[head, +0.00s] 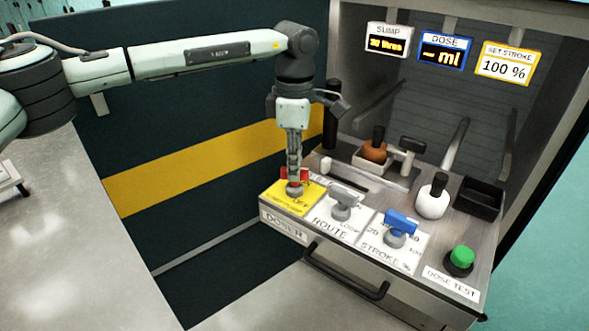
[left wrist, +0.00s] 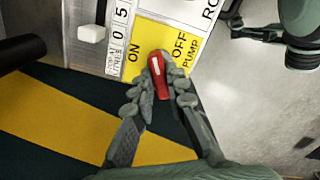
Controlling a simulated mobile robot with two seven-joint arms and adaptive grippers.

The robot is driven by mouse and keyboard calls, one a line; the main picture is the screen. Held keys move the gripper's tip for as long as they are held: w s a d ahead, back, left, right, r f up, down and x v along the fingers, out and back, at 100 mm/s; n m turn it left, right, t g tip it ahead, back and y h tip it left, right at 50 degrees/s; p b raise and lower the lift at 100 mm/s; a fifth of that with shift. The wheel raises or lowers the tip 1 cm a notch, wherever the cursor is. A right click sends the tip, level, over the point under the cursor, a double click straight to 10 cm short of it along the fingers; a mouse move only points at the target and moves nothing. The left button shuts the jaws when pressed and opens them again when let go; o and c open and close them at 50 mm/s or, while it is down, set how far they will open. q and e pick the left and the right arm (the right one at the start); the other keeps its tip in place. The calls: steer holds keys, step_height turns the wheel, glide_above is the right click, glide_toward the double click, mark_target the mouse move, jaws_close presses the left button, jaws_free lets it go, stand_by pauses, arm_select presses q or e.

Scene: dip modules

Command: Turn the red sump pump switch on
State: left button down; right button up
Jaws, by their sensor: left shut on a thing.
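The red sump pump switch (left wrist: 156,72) is a rotary knob on a yellow plate (left wrist: 168,42) marked ON and OFF. In the left wrist view its white mark lies between the two words. My left gripper (left wrist: 160,85) is shut on the knob, one finger on each side. In the head view my left gripper (head: 293,187) reaches straight down onto the yellow plate (head: 285,200) and hides most of the knob. Green-grey parts of my own body show at the upper right of the wrist view; whether they include my right gripper is unclear.
A grey route knob (head: 343,203), a blue stroke knob (head: 398,227) and a green dose test button (head: 460,258) line the panel to the right. A dark handle (head: 345,276) juts from its front. Upright levers and bottles, including a white one (head: 433,200), stand behind.

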arm_select(q)
steer(key=n+b, duration=0.1)
steer(key=n, duration=0.2)
steer(key=shift+f+n, duration=0.1)
steer(key=shift+n, duration=0.3)
steer(key=n+b, duration=0.1)
steer(key=n, duration=0.4)
steer(key=shift+b, duration=0.35)
steer(key=shift+n+b, duration=0.3)
steer(key=shift+n, duration=1.4)
arm_select(e)
step_height(320, 180, up, 7)
steer(key=w+a+t, duration=0.1)
steer(key=a+t, duration=0.1)
steer(key=shift+w+r, duration=0.2)
steer(key=shift+a, duration=0.1)
arm_select(q)
steer(key=c, duration=1.5)
jaws_free()
steer(key=shift+c, duration=0.2)
step_height(320, 180, up, 12)
